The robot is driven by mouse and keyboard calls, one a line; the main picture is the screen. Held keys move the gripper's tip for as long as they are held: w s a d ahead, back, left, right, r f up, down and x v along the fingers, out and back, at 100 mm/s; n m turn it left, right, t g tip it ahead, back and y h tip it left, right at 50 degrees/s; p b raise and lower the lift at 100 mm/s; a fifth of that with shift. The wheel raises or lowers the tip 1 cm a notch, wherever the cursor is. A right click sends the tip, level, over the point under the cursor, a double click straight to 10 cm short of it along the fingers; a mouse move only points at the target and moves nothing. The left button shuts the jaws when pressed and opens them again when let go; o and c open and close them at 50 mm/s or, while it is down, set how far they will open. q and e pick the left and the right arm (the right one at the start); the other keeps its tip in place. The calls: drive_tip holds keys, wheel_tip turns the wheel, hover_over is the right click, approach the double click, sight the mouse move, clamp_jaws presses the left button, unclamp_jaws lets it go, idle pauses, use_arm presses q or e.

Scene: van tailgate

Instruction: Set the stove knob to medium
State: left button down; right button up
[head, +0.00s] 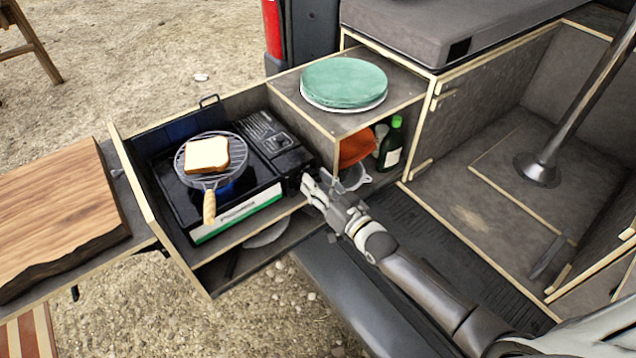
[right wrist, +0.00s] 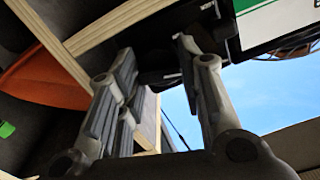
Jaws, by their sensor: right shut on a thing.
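The camping stove (head: 238,212) is black with a white and green front strip and sits in the pulled-out drawer. My right gripper (head: 309,186) is at the stove's right front end, where the knob is hidden behind its fingers. In the right wrist view my right gripper (right wrist: 156,55) has its two fingers on either side of a dark part, the stove knob (right wrist: 157,60), and is shut on it. The knob's setting cannot be read. A blue glow shows at the burner under the toast rack. My left gripper is not in view.
A slice of bread (head: 207,154) lies on a round wire rack (head: 185,167) with a wooden handle (head: 209,207) over the burner. A wooden board (head: 55,210) is at left. Green-topped plates (head: 344,83) sit on the cabinet; a green bottle (head: 391,145) stands below.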

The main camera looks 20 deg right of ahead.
drive_tip(key=shift+m, duration=0.9)
drive_tip(key=o, duration=0.8)
drive_tip(key=shift+c, duration=0.2)
drive_tip(key=shift+s, duration=0.1)
drive_tip(key=v, duration=1.2)
